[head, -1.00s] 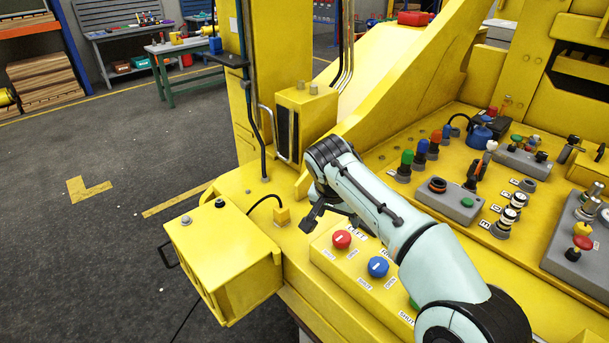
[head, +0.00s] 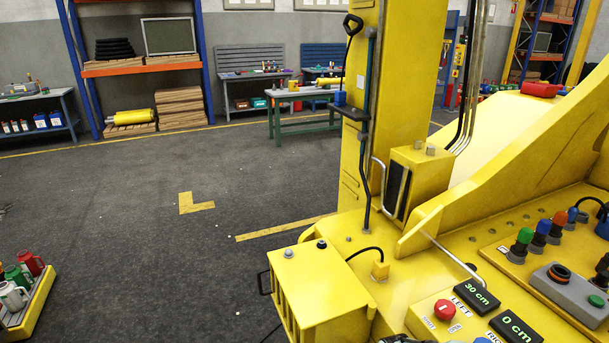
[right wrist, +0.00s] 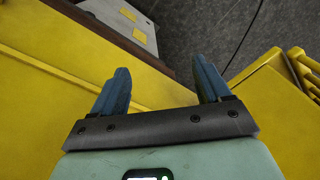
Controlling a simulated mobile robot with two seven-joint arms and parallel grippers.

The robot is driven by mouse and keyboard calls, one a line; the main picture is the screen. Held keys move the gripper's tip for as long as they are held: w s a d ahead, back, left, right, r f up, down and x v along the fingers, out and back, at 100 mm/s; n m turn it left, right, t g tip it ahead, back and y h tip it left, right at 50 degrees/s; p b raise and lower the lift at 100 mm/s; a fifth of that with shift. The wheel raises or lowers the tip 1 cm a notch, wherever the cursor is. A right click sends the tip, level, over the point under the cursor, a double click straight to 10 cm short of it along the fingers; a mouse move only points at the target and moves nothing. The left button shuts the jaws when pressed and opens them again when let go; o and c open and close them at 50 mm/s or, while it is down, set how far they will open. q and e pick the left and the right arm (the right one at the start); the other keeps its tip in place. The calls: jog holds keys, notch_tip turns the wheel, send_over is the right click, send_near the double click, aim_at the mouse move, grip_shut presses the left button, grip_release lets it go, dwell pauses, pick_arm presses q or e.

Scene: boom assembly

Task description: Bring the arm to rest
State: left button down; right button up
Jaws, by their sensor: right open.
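My right gripper shows in the right wrist view (right wrist: 161,84), its two blue fingers wide apart with nothing between them. It points over a yellow surface (right wrist: 165,80) with dark floor beyond. The yellow control console (head: 400,318) has a red button (head: 445,309) and two black displays, one reading 30 cm (head: 476,296) and one reading 0 cm (head: 516,328). My left gripper is out of view.
A yellow box (head: 318,285) sticks out at the console's left. A yellow post (head: 395,100) rises behind it. Coloured knobs (head: 540,235) stand at the right. A crate of jugs (head: 35,305) is at the lower left. The grey floor (head: 120,240) between is clear.

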jog(key=s+a+f+g+y, duration=0.1)
jog(key=s+a+f+y, duration=0.15)
jog(key=s+f, duration=1.25)
jog(key=s+a+f, duration=0.1)
jog(key=s+a, duration=0.1)
jog(key=s, duration=0.4)
jog(key=s+a+f, duration=0.1)
jog(key=s+f, duration=0.1)
jog(key=s, duration=0.5)
jog(key=shift+a+g+y, duration=0.3)
jog(key=shift+a+y, duration=0.05)
jog(key=shift+s, duration=0.1)
